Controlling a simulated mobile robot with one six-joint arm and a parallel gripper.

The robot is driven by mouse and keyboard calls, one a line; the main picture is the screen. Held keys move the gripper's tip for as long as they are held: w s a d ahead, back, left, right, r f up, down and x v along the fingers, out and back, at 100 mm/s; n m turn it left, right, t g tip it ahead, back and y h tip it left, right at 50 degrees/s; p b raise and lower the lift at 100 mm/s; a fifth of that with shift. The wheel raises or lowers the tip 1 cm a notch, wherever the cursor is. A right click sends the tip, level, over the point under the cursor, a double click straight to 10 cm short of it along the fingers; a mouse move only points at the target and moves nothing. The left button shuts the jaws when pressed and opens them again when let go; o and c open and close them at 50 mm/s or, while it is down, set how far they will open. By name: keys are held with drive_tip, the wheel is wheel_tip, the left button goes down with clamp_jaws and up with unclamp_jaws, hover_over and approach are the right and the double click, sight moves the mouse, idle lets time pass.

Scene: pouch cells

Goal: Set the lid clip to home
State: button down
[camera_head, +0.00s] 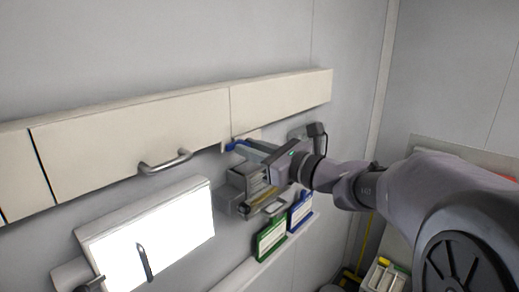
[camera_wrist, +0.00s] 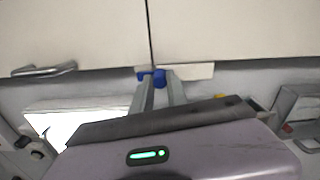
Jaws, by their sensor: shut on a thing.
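A small blue part, which looks like the lid clip (camera_wrist: 157,76), sits at the lower edge of the cream wall cabinet, near a seam between two panels. It also shows in the head view (camera_head: 236,144). My gripper (camera_wrist: 160,86) reaches up to it from below, and its two grey fingers are shut on the blue part. In the head view my gripper (camera_head: 246,146) comes in from the right. The fingers hide part of the clip, and I cannot tell which position it is turned to.
The cream cabinet (camera_head: 130,125) with a metal handle (camera_head: 165,162) runs along the wall. A bright white panel (camera_head: 175,235) is below left. Below my gripper are a grey device (camera_head: 232,190), a green-framed card (camera_head: 270,239) and a blue-framed card (camera_head: 300,211).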

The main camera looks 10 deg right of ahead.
drive_tip(key=shift+s+a, duration=0.25)
drive_tip(key=shift+a, duration=0.1)
drive_tip(key=c, duration=1.3)
unclamp_jaws()
drive_tip(key=shift+s+a, duration=0.15)
drive_tip(key=shift+a, duration=0.1)
drive_tip(key=b+v, duration=0.4)
drive_tip(key=v, duration=1.3)
drive_tip(key=shift+s+d, duration=0.15)
